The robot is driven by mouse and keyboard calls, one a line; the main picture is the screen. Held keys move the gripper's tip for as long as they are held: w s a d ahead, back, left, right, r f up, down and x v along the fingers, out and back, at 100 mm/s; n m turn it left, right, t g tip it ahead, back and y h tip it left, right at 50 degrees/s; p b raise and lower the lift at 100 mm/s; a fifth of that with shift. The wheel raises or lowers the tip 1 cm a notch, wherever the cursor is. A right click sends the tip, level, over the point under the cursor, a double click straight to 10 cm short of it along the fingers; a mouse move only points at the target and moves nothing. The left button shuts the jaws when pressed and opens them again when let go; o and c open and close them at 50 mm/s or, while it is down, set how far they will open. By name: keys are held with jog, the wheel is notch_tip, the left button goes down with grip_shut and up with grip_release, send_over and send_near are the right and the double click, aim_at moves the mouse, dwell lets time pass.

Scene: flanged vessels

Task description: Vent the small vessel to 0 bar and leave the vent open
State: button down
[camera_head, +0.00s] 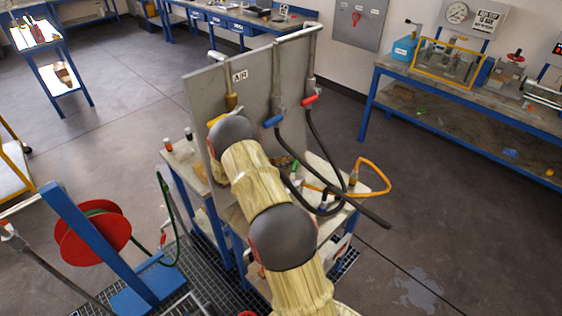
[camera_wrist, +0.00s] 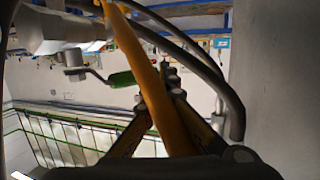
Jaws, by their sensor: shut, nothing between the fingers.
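My gripper (camera_wrist: 172,76) shows in the wrist view with its dark fingers drawn together and empty. An orange hose (camera_wrist: 146,72) crosses the view close to the camera, in front of part of the fingers. A lever with a green grip (camera_wrist: 121,79) is just left of the fingertips, apart from them in the picture. Its arm runs left to a grey metal fitting (camera_wrist: 73,62). A pale grey body (camera_wrist: 50,28) is above that, cut off by the frame; I cannot tell whether it is the small vessel. In the head view my arm hides my gripper and much of the bench.
A grey upright panel (camera_head: 258,95) marked AIR carries pipes with a blue-handled valve (camera_head: 273,121) and a red-handled valve (camera_head: 310,100). Black hoses (camera_head: 325,165) and an orange hose (camera_head: 375,172) loop at its right. A red hose reel (camera_head: 93,233) stands left. Floor at right is open.

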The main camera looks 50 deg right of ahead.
aim_at(295, 162)
jog(key=s+d+g, duration=0.1)
jog(key=s+d+m+y+p, duration=0.1)
jog(key=shift+s+d+m+g, duration=0.1)
jog(key=shift+s+m+g, duration=0.2)
jog(key=shift+g, duration=0.1)
jog(key=shift+s+d, duration=0.15)
jog(key=shift+s, duration=0.4)
